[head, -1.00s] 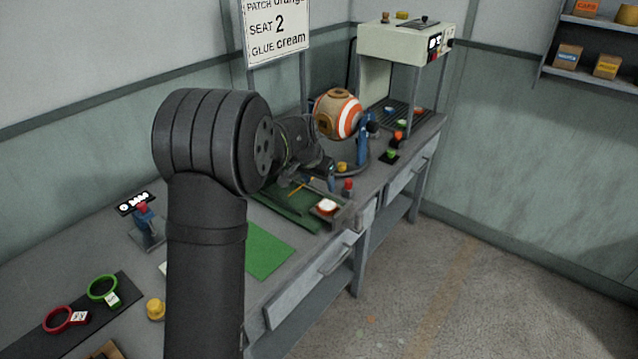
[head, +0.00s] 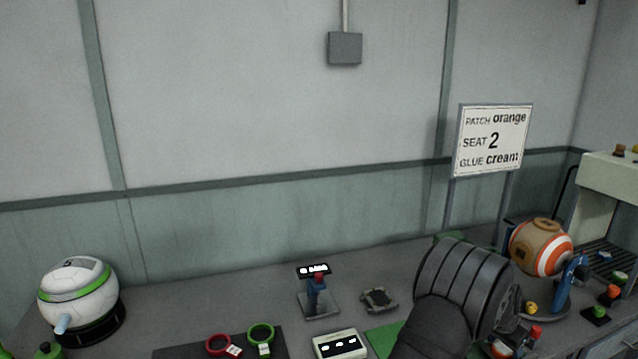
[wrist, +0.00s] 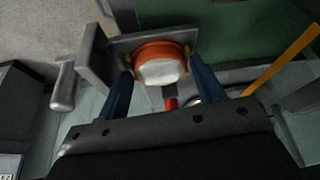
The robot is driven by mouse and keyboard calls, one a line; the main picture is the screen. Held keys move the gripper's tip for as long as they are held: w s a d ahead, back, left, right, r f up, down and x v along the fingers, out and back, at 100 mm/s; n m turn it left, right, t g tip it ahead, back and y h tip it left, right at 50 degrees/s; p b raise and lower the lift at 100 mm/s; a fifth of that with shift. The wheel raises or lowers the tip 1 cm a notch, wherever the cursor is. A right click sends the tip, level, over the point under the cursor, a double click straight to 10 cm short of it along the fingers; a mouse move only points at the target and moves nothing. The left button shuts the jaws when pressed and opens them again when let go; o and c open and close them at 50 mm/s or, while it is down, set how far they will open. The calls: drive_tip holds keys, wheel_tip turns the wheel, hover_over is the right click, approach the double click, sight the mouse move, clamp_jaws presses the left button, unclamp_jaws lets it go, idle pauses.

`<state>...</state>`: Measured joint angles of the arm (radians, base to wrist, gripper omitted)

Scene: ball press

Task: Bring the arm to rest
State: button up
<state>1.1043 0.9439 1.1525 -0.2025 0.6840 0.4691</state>
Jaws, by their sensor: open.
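My gripper (wrist: 178,98) shows in the wrist view with its two blue fingers apart. An orange round piece with a white top (wrist: 160,66) lies between and just beyond the fingertips, in front of a grey metal bracket (wrist: 130,46). I cannot tell whether the fingers touch it. In the head view my dark arm covers the lower right of the bench and hides my gripper. An orange, white and tan ball (head: 541,248) sits on a stand right of my arm.
A white and green ball (head: 77,293) rests on a black base at the left. Red (head: 219,344) and green (head: 261,336) rings lie on a dark mat. The bench's left middle is clear.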

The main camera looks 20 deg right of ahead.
drive_tip(key=shift+r, duration=2.1)
drive_tip(key=shift+f, duration=0.15)
